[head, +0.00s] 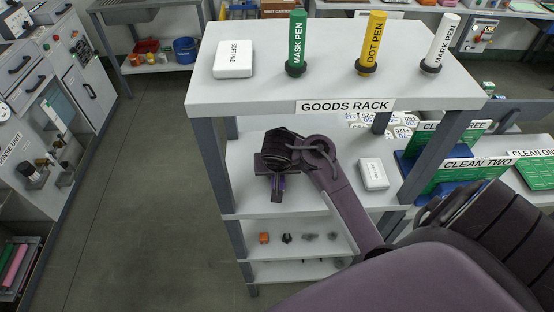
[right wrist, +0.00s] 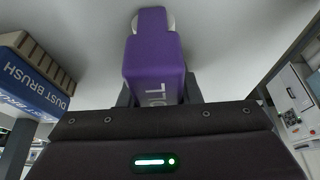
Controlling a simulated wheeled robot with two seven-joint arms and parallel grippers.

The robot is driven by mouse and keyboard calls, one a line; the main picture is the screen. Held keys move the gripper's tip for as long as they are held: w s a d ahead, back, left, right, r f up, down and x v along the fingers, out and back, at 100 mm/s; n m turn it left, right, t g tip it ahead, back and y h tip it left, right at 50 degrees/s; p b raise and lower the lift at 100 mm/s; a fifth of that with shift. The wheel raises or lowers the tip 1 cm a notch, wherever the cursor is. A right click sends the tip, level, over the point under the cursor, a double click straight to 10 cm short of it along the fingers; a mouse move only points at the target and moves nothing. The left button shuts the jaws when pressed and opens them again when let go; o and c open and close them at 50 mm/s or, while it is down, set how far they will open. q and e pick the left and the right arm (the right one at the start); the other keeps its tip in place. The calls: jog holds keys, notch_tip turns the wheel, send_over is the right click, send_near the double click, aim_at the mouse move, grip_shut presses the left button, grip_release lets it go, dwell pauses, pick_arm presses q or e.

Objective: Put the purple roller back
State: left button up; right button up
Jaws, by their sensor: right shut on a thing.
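The purple roller (right wrist: 155,58) fills the middle of the right wrist view, with white lettering on its near face and pale parts at its far end. My right gripper (right wrist: 158,92) is shut on it, a dark finger on each side. In the head view my right gripper (head: 277,192) is at the goods rack (head: 240,98), below the top board and over the middle shelf (head: 243,198). Only a sliver of purple shows there, and I cannot tell whether the roller touches the shelf. My left gripper is not in view.
A dust brush (right wrist: 38,78) is left of the roller in the wrist view. A white box (head: 373,174) lies on the middle shelf, right of my arm. A soft pad (head: 234,59) and three pens, one green (head: 297,40), stand on the rack top. Small parts sit on a lower shelf.

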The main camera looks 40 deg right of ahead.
jog(key=shift+f, duration=0.15)
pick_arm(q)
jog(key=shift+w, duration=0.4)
pick_arm(e)
jog(key=o, duration=0.9)
jog(key=shift+r, duration=0.35)
jog(key=v, duration=0.6)
jog(key=shift+a+r+p, duration=0.1)
jog(key=shift+a+p, duration=0.05)
jog(key=shift+p, duration=0.15)
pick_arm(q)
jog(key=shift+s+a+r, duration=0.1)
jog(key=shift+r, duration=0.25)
pick_arm(e)
jog(key=shift+s+r, duration=0.25)
jog(key=shift+r, duration=0.25)
